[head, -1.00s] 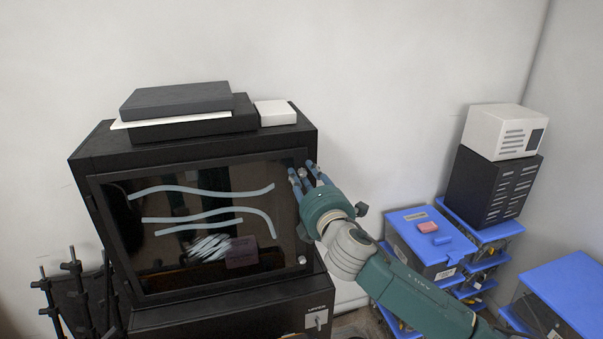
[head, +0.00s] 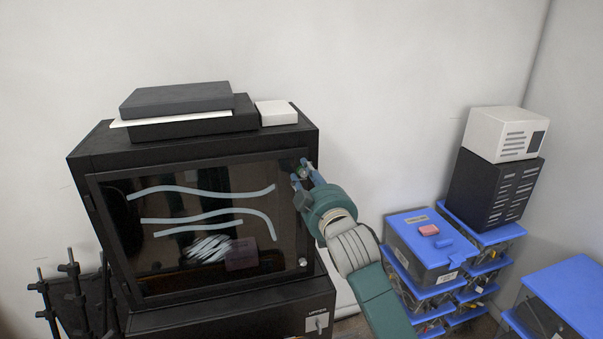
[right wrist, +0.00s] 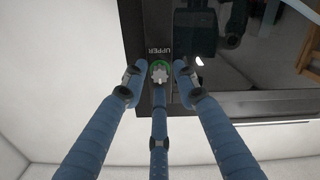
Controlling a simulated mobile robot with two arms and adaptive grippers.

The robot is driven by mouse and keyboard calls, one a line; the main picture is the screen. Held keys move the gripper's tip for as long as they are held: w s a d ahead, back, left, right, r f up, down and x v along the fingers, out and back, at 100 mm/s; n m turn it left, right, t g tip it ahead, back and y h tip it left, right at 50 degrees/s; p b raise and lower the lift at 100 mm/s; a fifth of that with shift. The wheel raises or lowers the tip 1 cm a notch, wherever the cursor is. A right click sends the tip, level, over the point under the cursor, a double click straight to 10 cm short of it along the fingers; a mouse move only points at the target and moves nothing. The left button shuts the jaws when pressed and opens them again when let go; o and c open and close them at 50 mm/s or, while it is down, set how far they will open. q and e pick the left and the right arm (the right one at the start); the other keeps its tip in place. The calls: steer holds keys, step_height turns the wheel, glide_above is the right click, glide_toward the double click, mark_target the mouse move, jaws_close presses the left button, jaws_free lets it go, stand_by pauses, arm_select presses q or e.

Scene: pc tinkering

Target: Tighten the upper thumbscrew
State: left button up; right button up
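The upper thumbscrew (right wrist: 160,73) is a pale, lobed knob with a green ring, beside an "UPPER" label in the right wrist view. In the head view it (head: 302,172) sits at the top right corner of the dark glass side panel (head: 200,210) of the black PC case. My right gripper (right wrist: 160,70) has its three blue fingers spread around the thumbscrew, with small gaps showing at the sides. In the head view the right gripper (head: 304,176) partly hides the screw. A lower silver thumbscrew (head: 303,261) is at the panel's bottom right. My left gripper is out of view.
Dark flat boxes (head: 177,99) and a white box (head: 276,112) lie on top of the case. Blue-lidded bins (head: 430,240) and a black vented box (head: 497,187) with a white unit (head: 506,134) stand at right. Black stands (head: 75,290) are at lower left.

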steer(key=shift+d+f, duration=0.15)
steer(key=shift+d, duration=0.05)
steer(key=shift+s+d, duration=0.1)
steer(key=shift+s, duration=0.05)
steer(key=p+v, duration=0.1)
steer(key=v, duration=0.4)
steer(key=shift+s+p, duration=0.25)
steer(key=shift+p, duration=0.05)
